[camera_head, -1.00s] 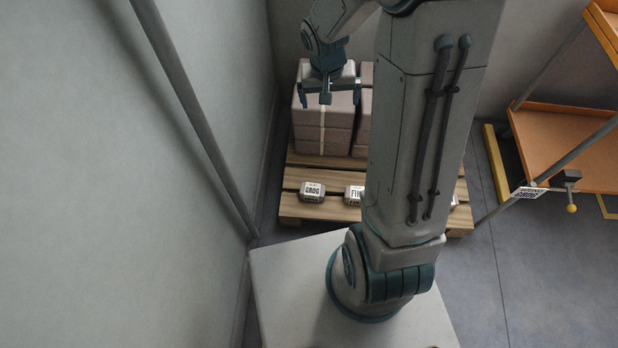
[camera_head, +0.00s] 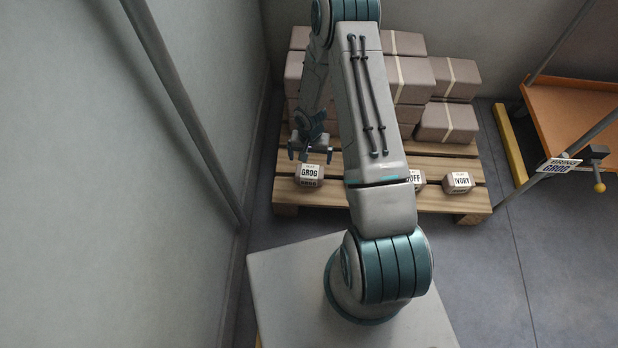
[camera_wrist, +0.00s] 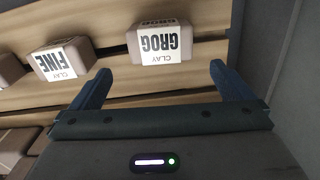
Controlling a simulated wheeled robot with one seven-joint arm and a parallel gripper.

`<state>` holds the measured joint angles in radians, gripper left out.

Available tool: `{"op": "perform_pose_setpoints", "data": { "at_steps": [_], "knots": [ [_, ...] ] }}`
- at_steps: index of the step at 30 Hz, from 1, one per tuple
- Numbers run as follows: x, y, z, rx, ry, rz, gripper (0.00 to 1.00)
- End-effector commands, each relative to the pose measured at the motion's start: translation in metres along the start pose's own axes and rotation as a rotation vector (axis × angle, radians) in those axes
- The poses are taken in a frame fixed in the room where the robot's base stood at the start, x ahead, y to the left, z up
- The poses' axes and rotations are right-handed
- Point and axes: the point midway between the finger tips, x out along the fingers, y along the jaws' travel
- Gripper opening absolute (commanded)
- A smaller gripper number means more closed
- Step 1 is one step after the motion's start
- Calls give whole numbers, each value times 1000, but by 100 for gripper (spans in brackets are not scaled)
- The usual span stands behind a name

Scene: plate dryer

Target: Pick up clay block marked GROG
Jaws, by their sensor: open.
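The clay block marked GROG (camera_head: 310,176) sits on the front slats of the wooden pallet, at its left end. It is a small brownish block with a white label, and it also shows in the wrist view (camera_wrist: 160,43), label upside down. My gripper (camera_head: 309,156) is above and just behind the block in the head view. In the wrist view my gripper (camera_wrist: 160,84) has its two fingers wide apart, with the block beyond the fingertips and roughly centred between them. The jaws are empty and apart from the block.
The FINE block (camera_wrist: 63,59) is beside GROG; the OFF-lettered block (camera_head: 418,180) and IVORY block (camera_head: 458,182) are farther right on the pallet (camera_head: 440,202). Strapped stacks (camera_head: 447,122) stand behind. A wall (camera_head: 185,60) and pole are close on the left. An orange rack (camera_head: 570,115) stands right.

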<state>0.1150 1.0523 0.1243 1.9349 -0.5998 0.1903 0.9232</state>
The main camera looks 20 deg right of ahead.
Motion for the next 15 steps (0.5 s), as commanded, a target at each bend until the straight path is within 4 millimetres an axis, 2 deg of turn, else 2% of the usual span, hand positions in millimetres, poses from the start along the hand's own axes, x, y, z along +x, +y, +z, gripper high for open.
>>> {"op": "perform_pose_setpoints", "data": {
  "at_steps": [1, 6, 9, 15],
  "knots": [
    [15, 0, 1, -2, -2, 0, 100],
    [48, 0, 1, -1, -1, 1, 100],
    [61, 0, 0, -1, 0, 1, 100],
    [73, 0, 0, -1, 0, 1, 100]
  ]
}}
